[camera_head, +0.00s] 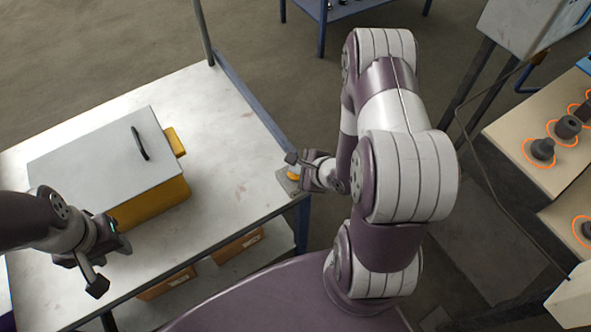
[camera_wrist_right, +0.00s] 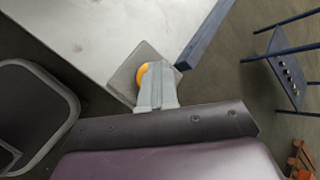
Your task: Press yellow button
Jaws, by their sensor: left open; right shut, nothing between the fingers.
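The yellow button (camera_head: 293,174) sits on a grey square plate at the right corner of the white table. My right gripper (camera_head: 292,158) is shut and empty, with its fingers at the button. In the right wrist view the shut fingers (camera_wrist_right: 158,80) cover part of the round yellow button (camera_wrist_right: 141,74), whose left side shows on its grey plate (camera_wrist_right: 124,78). I cannot tell whether the fingertips touch the button. My left gripper (camera_head: 104,256) is open and empty over the near left part of the table.
A yellow box with a grey lid (camera_head: 105,165) and black handle stands on the white table (camera_head: 235,120). Brown boxes (camera_head: 238,244) lie on the shelf below. At right, a beige bench (camera_head: 515,130) holds several dark parts in orange rings. The tabletop between box and button is clear.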

